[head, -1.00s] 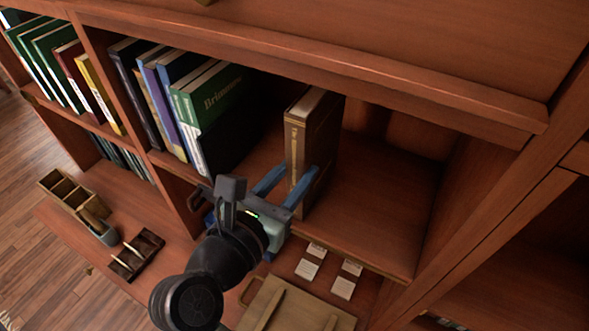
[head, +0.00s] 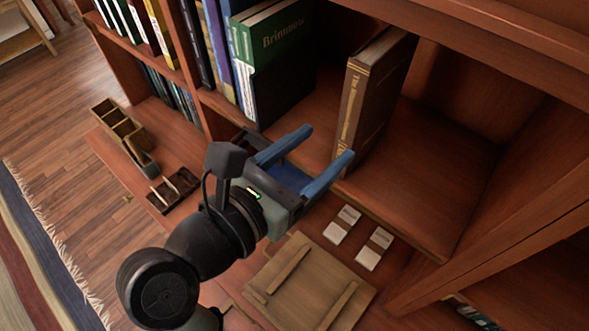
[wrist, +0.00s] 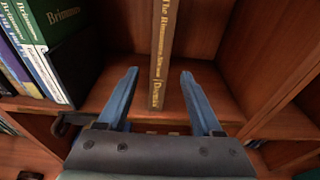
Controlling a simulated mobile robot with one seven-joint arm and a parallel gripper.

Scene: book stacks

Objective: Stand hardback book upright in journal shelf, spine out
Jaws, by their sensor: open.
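The brown hardback book (head: 362,108) with gold lettering stands upright on the shelf board (head: 420,190), its lettered spine facing out. It also shows in the wrist view (wrist: 163,50), with the spine toward the camera between my fingers' lines. My gripper (head: 328,152) is open and empty, with blue fingers just in front of the shelf. In the wrist view the fingers (wrist: 160,75) lie either side of the book's lower spine, apart from it. The book's back edge is hidden.
Green and blue books (head: 255,45) stand left of the brown book, beside a black bookend (head: 285,85). The shelf right of the book is bare. Below are label cards (head: 358,236), a wooden board (head: 310,285) and a divided box (head: 120,125).

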